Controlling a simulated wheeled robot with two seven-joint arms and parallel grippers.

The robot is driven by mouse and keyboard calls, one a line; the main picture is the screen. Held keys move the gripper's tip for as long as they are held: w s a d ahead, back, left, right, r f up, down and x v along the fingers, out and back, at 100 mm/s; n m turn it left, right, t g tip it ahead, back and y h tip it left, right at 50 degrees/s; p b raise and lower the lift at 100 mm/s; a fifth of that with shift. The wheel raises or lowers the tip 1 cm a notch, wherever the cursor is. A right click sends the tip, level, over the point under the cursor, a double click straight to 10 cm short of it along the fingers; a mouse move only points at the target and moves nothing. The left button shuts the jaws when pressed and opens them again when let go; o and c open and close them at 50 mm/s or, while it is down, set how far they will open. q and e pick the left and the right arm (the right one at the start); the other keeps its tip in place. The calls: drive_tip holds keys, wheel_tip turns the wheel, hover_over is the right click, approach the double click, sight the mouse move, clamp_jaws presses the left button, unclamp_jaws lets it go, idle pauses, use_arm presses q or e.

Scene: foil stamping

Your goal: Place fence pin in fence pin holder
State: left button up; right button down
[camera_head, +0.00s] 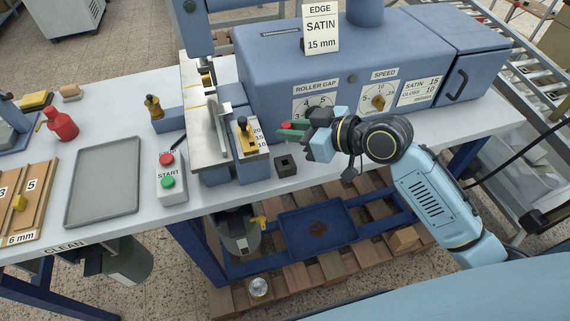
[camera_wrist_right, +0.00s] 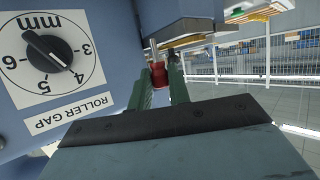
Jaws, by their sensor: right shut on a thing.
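The fence pin has a red head (camera_head: 286,126) and shows between the green fingers of my right gripper (camera_head: 291,130), which is shut on it. In the right wrist view the red head (camera_wrist_right: 158,75) sits between the two fingers (camera_wrist_right: 162,82), with a pale metal shaft beyond it. A small dark square block with a hole in its top, which looks like the fence pin holder (camera_head: 286,166), stands on the bench. In the head view the gripper is above it, with the pin apart from it. My left gripper is not in view.
The blue machine (camera_head: 345,62) with dials stands close behind the gripper. A start/stop box (camera_head: 171,186) and grey tray (camera_head: 104,182) lie farther left. The bench's front edge is just before the holder.

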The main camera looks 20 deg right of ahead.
sight(291, 164)
drive_tip(key=shift+n+g, duration=0.3)
wheel_tip(291, 164, down, 9)
drive_tip(key=shift+w+f+b, duration=0.1)
drive_tip(key=shift+w+b, duration=0.05)
drive_tip(key=shift+b, duration=0.4)
drive_tip(key=c, duration=1.3)
unclamp_jaws()
drive_tip(key=shift+f, duration=0.1)
drive_tip(key=shift+r, duration=0.2)
drive_tip(key=shift+b+v, duration=0.45)
drive_tip(key=shift+v, duration=5.5)
